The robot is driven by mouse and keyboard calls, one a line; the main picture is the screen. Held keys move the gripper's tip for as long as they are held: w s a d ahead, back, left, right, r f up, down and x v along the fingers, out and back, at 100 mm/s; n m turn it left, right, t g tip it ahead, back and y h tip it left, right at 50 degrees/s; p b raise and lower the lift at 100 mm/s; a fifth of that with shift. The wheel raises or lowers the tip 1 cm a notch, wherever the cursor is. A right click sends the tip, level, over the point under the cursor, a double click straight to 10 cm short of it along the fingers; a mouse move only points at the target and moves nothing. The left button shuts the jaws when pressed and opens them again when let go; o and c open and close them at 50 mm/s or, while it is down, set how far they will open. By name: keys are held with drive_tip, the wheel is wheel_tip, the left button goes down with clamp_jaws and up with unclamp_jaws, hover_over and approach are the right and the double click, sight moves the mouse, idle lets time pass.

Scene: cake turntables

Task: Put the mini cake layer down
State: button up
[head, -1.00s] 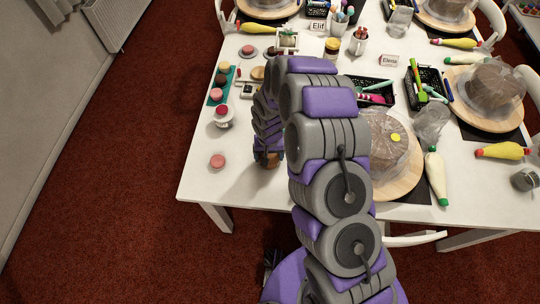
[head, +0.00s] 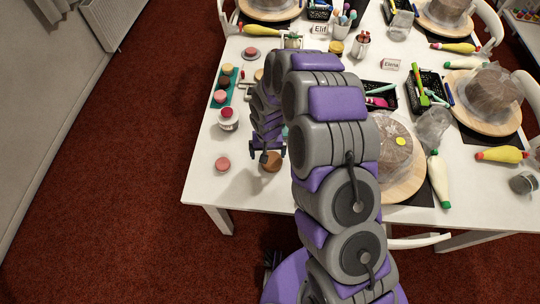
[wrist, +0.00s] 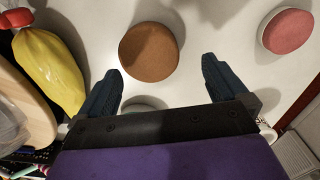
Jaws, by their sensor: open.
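A brown round mini cake layer (head: 271,162) lies flat on the white table near its front edge. It also shows whole in the wrist view (wrist: 150,52), with a clear gap from both fingers. My gripper (head: 266,153) is open just behind and above it. In the wrist view my gripper's (wrist: 160,68) two dark fingers are spread wide and hold nothing. A pink mini cake layer (head: 222,163) lies to the left on the table, also in the wrist view (wrist: 287,30).
A small white stand (head: 228,124) with a dark pink top and a green tray (head: 222,88) of mini cakes are farther back left. A wrapped cake (head: 393,143) on a wooden board is to the right, beside a piping bag (head: 438,178).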

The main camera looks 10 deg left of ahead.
sight(269, 159)
drive_tip(key=shift+r+p, duration=0.55)
drive_tip(key=shift+r, duration=3.55)
drive_tip(key=s+d+r, duration=0.5)
drive_tip(key=d+r, duration=0.2)
drive_tip(key=r, duration=0.1)
drive_tip(key=s+d+r, duration=0.4)
drive_tip(key=d+r, duration=0.4)
drive_tip(key=r, duration=0.1)
drive_tip(key=s+d+r, duration=0.2)
drive_tip(key=s+d, duration=0.1)
drive_tip(key=s, duration=0.4)
drive_tip(key=s+d+r+m+g, duration=0.1)
drive_tip(key=s+d+r, duration=0.2)
drive_tip(key=s, duration=0.4)
drive_tip(key=s+d+r+m, duration=0.1)
drive_tip(key=s+d+r, duration=0.2)
drive_tip(key=s, duration=0.4)
drive_tip(key=shift+s+d+r+g, duration=0.15)
drive_tip(key=shift+d+g, duration=0.05)
drive_tip(key=shift+g, duration=0.2)
drive_tip(key=shift+a, duration=0.2)
